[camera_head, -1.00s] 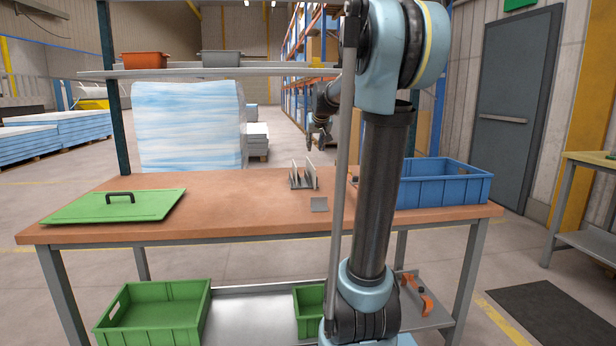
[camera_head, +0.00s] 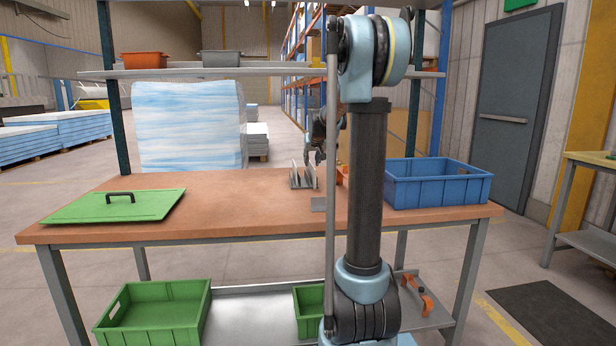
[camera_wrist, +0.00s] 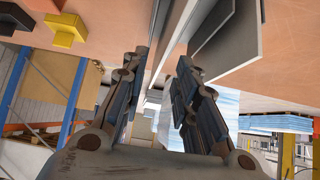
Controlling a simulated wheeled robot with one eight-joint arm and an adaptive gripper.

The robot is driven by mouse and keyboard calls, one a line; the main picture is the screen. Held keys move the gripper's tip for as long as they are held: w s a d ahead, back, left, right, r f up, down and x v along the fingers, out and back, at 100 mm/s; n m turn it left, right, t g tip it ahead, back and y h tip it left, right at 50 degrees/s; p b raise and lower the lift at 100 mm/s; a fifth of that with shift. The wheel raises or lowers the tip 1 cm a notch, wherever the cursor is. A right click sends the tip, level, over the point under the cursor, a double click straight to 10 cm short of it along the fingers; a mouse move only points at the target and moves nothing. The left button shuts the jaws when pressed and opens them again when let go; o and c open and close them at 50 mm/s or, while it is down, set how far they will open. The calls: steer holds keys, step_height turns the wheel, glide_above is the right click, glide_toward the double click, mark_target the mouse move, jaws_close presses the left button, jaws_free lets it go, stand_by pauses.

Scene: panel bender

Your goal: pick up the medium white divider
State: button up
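Several thin upright dividers, pale and grey, stand in a small rack (camera_head: 302,184) near the middle of the workbench (camera_head: 240,215). In the wrist view, a thin pale divider (camera_wrist: 177,40) seen nearly edge-on extends between my fingers; whether it is the medium one I cannot tell. A wider grey divider (camera_wrist: 235,42) stands to its right, outside the fingers. My gripper (camera_wrist: 156,68) is open, with its two fingers apart on either side of the pale edge. In the head view my gripper (camera_head: 318,156) is small, at the right side of the dividers, partly hidden by my arm.
A blue crate (camera_head: 437,190) stands at the bench's right. A green lid (camera_head: 110,208) with a black handle lies at the left. Yellow (camera_wrist: 65,29) and black (camera_wrist: 23,18) pieces show in the wrist view. A shelf (camera_head: 200,73) spans above.

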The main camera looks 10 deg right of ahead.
mark_target(311, 164)
steer(key=shift+x, duration=2.6)
steer(key=shift+r, duration=0.1)
steer(key=shift+c, duration=0.4)
jaws_close()
